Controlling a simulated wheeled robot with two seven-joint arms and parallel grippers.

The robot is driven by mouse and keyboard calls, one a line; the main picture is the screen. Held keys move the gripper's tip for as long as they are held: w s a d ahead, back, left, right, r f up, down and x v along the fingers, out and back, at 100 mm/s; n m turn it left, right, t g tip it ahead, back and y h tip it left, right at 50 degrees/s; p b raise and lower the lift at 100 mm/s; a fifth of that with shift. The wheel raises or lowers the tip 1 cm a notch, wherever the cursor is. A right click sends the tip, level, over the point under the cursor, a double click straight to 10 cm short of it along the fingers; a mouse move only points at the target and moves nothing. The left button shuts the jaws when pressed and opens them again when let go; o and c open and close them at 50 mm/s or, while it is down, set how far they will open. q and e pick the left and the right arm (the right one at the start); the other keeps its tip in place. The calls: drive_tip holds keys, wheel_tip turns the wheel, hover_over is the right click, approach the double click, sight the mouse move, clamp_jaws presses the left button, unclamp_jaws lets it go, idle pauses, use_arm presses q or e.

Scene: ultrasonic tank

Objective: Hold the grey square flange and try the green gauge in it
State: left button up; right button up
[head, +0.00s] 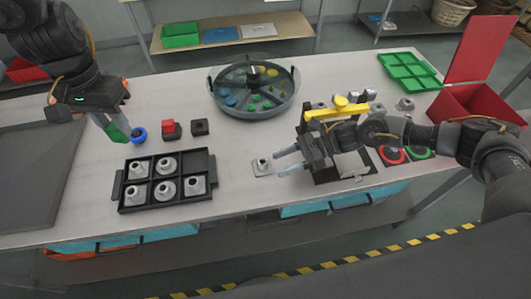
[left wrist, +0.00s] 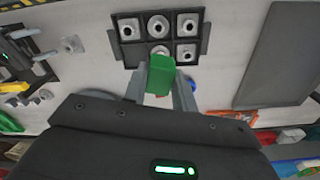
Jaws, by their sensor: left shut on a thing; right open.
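The grey square flange (head: 262,168) lies flat on the bench, right of the black tray, its round hub upward; it also shows in the left wrist view (left wrist: 72,44). My right gripper (head: 279,163) is open just right of the flange, its fingers pointing left towards it; I cannot tell if they touch it. My left gripper (head: 113,128) is shut on the green gauge (head: 118,134), held left of the flange and beyond the tray's left end. In the left wrist view the green gauge (left wrist: 161,76) sits between the fingers; its far end is hard to make out.
The black tray (head: 121,190) holds several grey parts; its far right compartment is empty. A blue gauge (head: 139,134), a red gauge (head: 169,126) and an empty black block (head: 200,127) stand behind it. A round divided bin (head: 222,105), yellow-topped device (head: 335,110) and red box (head: 470,107) stand further right.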

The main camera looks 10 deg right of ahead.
sight(265, 161)
drive_tip(key=w+n, duration=0.1)
drive_tip(key=w, duration=0.1)
drive_tip(key=w+f+n+h, duration=0.1)
drive_tip(key=shift+w+a+n, duration=0.3)
drive_tip(key=shift+a, duration=0.05)
drive_tip(key=shift+s+a+f, duration=0.1)
drive_tip(key=shift+a+f, duration=0.05)
drive_tip(key=shift+a, duration=0.2)
drive_tip(key=x, duration=0.6)
drive_tip(key=shift+a+f, duration=0.15)
drive_tip(key=shift+a, duration=0.2)
drive_tip(key=c, duration=1.2)
drive_tip(key=shift+o, duration=0.2)
